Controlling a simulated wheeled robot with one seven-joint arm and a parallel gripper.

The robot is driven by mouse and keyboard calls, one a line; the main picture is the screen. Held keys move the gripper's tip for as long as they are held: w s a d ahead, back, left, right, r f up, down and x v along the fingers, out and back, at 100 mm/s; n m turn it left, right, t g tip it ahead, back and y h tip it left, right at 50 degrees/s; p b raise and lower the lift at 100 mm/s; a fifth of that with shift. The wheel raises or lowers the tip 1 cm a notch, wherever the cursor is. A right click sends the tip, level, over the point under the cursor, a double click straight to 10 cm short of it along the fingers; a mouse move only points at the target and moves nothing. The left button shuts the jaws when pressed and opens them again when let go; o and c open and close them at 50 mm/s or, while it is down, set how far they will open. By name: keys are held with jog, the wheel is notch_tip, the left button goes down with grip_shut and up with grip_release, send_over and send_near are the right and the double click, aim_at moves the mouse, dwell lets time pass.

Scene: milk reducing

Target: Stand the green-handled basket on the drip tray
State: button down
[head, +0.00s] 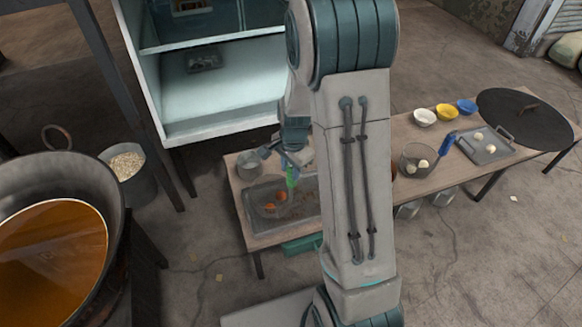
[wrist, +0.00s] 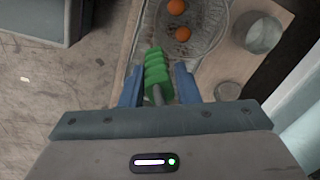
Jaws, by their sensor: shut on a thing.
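My gripper (wrist: 158,84) is shut on the green handle (wrist: 156,66) of the basket, one blue finger on each side. In the head view my gripper (head: 290,156) is partly hidden by my arm, with the green handle (head: 292,178) below it. The round wire basket (wrist: 207,46) lies beyond the handle in the wrist view and holds orange balls (wrist: 183,34). In the head view the orange balls (head: 268,207) show over the grey drip tray (head: 254,226). I cannot tell whether the basket touches the tray.
A metal pot (head: 249,165) stands behind the tray on the table. A large pan of orange liquid (head: 50,255) is at left, beside a bucket (head: 127,174). A glass bowl (head: 410,168), small coloured bowls (head: 446,111) and a round lid (head: 530,122) occupy the table's right part.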

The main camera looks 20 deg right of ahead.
jog(key=shift+f, duration=0.35)
jog(key=c, duration=1)
grip_release()
jog(key=r+p, duration=0.1)
jog(key=r, duration=0.3)
jog(key=r+p, duration=0.1)
jog(key=r, duration=0.3)
jog(key=r+p, duration=0.1)
jog(key=r, duration=0.3)
jog(key=shift+s+d+r, duration=0.2)
jog(key=shift+s+r, duration=0.15)
jog(key=shift+s+r+p, duration=0.1)
jog(key=shift+r+p, duration=0.2)
jog(key=shift+r, duration=0.3)
